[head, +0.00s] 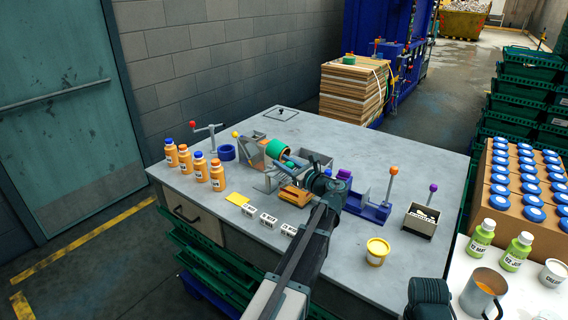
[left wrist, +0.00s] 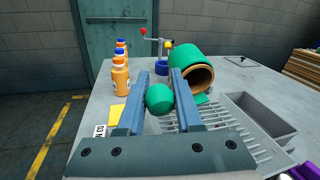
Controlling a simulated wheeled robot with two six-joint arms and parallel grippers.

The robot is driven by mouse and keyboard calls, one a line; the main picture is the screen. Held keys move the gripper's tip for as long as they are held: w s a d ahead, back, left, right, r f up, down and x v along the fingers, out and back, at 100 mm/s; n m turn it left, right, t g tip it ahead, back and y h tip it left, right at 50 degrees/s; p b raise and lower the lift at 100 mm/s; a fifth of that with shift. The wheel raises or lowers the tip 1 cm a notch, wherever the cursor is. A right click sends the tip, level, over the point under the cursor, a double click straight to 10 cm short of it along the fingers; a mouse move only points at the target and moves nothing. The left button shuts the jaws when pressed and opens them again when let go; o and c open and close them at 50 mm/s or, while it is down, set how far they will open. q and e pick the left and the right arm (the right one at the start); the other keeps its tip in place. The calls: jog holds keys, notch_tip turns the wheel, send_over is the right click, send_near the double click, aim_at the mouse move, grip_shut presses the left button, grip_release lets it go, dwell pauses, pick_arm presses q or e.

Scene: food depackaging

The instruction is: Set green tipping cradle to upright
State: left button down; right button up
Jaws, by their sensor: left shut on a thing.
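The green tipping cradle (head: 277,149) is a short green drum near the middle of the table. In the left wrist view the cradle (left wrist: 188,62) lies tilted, its open brown-lined mouth facing right and toward the camera. A round green knob (left wrist: 159,98) sits in front of it, between the blue fingers of my left gripper (left wrist: 160,92). The left gripper (head: 293,164) is shut on this knob, beside the cradle. The link between knob and cradle is hidden.
A slotted grey grate (left wrist: 225,140) and a grey bin (left wrist: 262,122) lie right of the cradle. Several orange bottles (head: 200,167) stand left. A blue ring (head: 227,152) and a red-knobbed stand (head: 208,136) are behind them.

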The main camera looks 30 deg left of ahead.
pick_arm(q)
jog(key=shift+r, duration=0.1)
jog(key=shift+a+r+p, duration=0.15)
jog(key=shift+r+p, duration=0.1)
jog(key=shift+p, duration=0.45)
jog(key=w+a+f+n+g+h+p, duration=0.1)
jog(key=a+n+g+h+p, duration=0.2)
jog(key=a+h+p, duration=1.3)
jog(key=h+p, duration=0.3)
jog(key=shift+h, duration=0.4)
dwell(1.1)
dwell(0.6)
